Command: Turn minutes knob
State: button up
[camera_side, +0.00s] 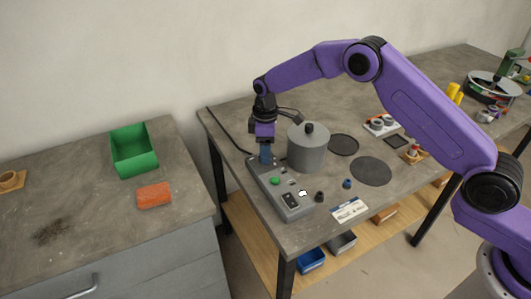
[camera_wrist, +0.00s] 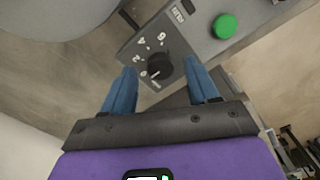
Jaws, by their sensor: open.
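The minutes knob (camera_wrist: 159,67) is a black round dial with numbers around it, on the grey control box. It shows in the wrist view between and just beyond my two blue fingertips. The control box (camera_side: 293,212) stands on the table in the side view, with a green button (camera_side: 275,181) on top; the green button also shows in the wrist view (camera_wrist: 224,26). My gripper (camera_side: 266,157) points down over the far end of the box. In the wrist view my gripper (camera_wrist: 162,84) is open, one finger on each side of the knob. I cannot tell whether they touch it.
A grey lidded pot (camera_side: 307,150) stands close to the right of my gripper. Small dark knobs (camera_side: 319,197), a white label card (camera_side: 349,210) and a dark disc (camera_side: 371,171) lie right of the box. A green bin (camera_side: 134,152) stands on the left bench.

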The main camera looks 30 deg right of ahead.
jog(key=shift+f, duration=1)
jog(key=c, duration=1)
jog(key=shift+c, duration=0.2)
